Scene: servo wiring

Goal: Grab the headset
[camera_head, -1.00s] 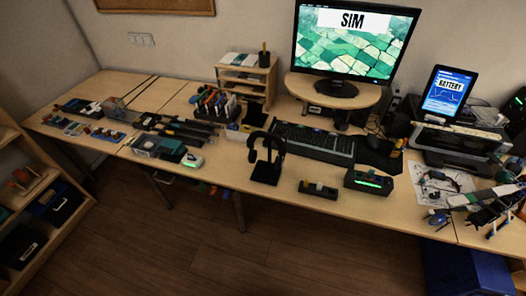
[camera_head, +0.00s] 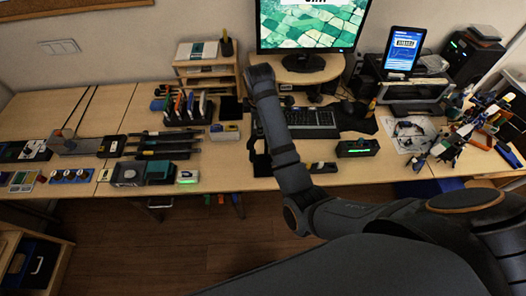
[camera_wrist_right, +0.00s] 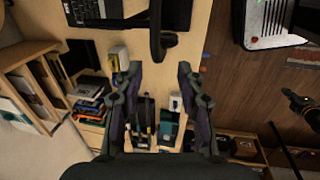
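The black headset on its dark stand (camera_head: 261,165) is near the front edge of the table, mostly hidden behind my right arm in the head view. In the right wrist view the dark curved headset (camera_wrist_right: 157,38) shows at the top middle, just beyond the fingertips. My right gripper (camera_wrist_right: 160,70) is open, with nothing between its fingers. In the head view its fingers cannot be made out; the raised arm passes across the stand.
A keyboard (camera_head: 312,124) lies behind and right of the headset. A green-lit box (camera_head: 357,148) is to the right. Left are a small white device (camera_head: 224,132) and dark tools (camera_head: 165,144). A small shelf (camera_head: 212,69) and monitor (camera_head: 310,25) stand behind.

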